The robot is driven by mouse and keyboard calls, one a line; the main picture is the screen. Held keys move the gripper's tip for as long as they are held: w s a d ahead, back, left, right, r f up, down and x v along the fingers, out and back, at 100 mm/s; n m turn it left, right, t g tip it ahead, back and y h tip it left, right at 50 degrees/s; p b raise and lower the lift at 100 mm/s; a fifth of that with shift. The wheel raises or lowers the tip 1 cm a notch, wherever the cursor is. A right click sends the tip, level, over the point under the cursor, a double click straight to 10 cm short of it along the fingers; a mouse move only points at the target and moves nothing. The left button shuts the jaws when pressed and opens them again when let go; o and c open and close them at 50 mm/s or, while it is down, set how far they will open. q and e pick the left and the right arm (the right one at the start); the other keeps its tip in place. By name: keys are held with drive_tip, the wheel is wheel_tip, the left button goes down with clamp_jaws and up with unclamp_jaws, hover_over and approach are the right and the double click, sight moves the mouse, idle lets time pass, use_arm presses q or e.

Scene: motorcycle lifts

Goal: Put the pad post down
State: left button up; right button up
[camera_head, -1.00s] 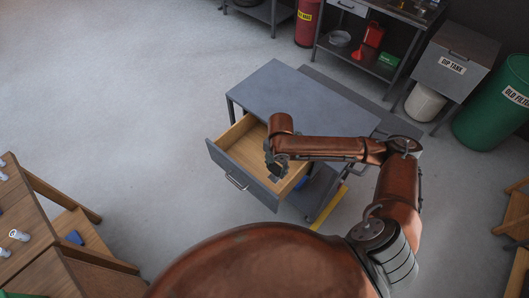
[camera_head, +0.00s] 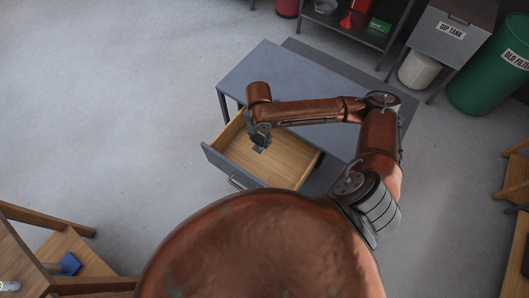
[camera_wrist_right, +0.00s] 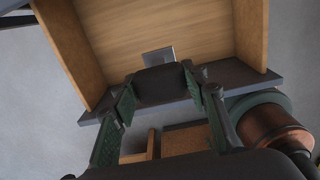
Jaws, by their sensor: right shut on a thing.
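My right gripper (camera_head: 260,141) is over the open drawer (camera_head: 283,160) of the grey workbench (camera_head: 300,88). It is shut on the pad post (camera_wrist_right: 160,84), which shows as a dark block between the fingers with a grey flat end beyond it in the right wrist view. In the head view only a small grey part of the post (camera_head: 259,150) shows below the fingers. Whether it touches the drawer's wooden floor I cannot tell. The drawer looks otherwise empty where it shows. My left gripper is not in view.
The drawer's front panel (camera_head: 228,168) and wooden side walls surround the space under my right gripper. A wooden stand (camera_head: 75,258) with a blue thing on it is at lower left. The dip tank (camera_head: 445,50) and green bin (camera_head: 492,75) stand at upper right. Floor at left is clear.

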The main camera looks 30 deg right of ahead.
sight(260, 151)
drive_tip(key=f+b, duration=0.2)
drive_tip(key=f, duration=0.1)
drive_tip(key=f+b, duration=0.3)
drive_tip(key=f, duration=0.1)
drive_tip(key=shift+w+d, duration=0.15)
drive_tip(key=shift+w, duration=0.05)
drive_tip(key=shift+f+b, duration=0.15)
drive_tip(key=shift+b, duration=0.25)
wheel_tip(260, 151, down, 4)
drive_tip(key=shift+f+b, duration=0.25)
drive_tip(key=shift+b, duration=0.1)
wheel_tip(260, 151, down, 5)
drive_tip(key=shift+f+b, duration=0.15)
drive_tip(key=shift+b, duration=0.3)
drive_tip(key=o, duration=1.2)
drive_tip(key=shift+f, duration=0.1)
drive_tip(key=shift+o, duration=0.2)
